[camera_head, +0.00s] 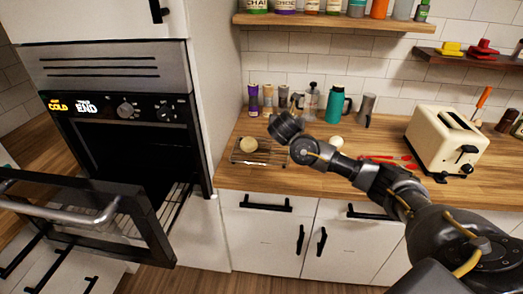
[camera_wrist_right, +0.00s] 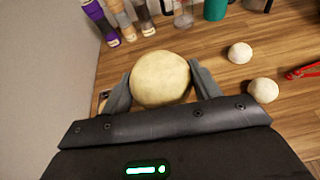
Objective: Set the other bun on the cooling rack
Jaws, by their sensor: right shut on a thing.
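The cooling rack (camera_head: 268,160) lies on the wooden counter beside the tall oven cabinet. One pale round bun (camera_head: 248,145) shows at the rack's left part. My right gripper (camera_head: 285,126) is above the rack's right back side. In the right wrist view its two fingers are shut around the sides of another pale bun (camera_wrist_right: 160,79); the gripper hides this bun in the head view. Two further round pale things, like buns, lie on the counter, one farther back (camera_wrist_right: 240,53) and one nearer (camera_wrist_right: 263,91). My left gripper is not in view.
The oven door (camera_head: 85,215) hangs open at the left. Spice jars (camera_head: 254,98) and a teal bottle (camera_head: 335,105) stand along the back wall. Red tongs (camera_head: 390,160) and a cream toaster (camera_head: 445,140) are to the right.

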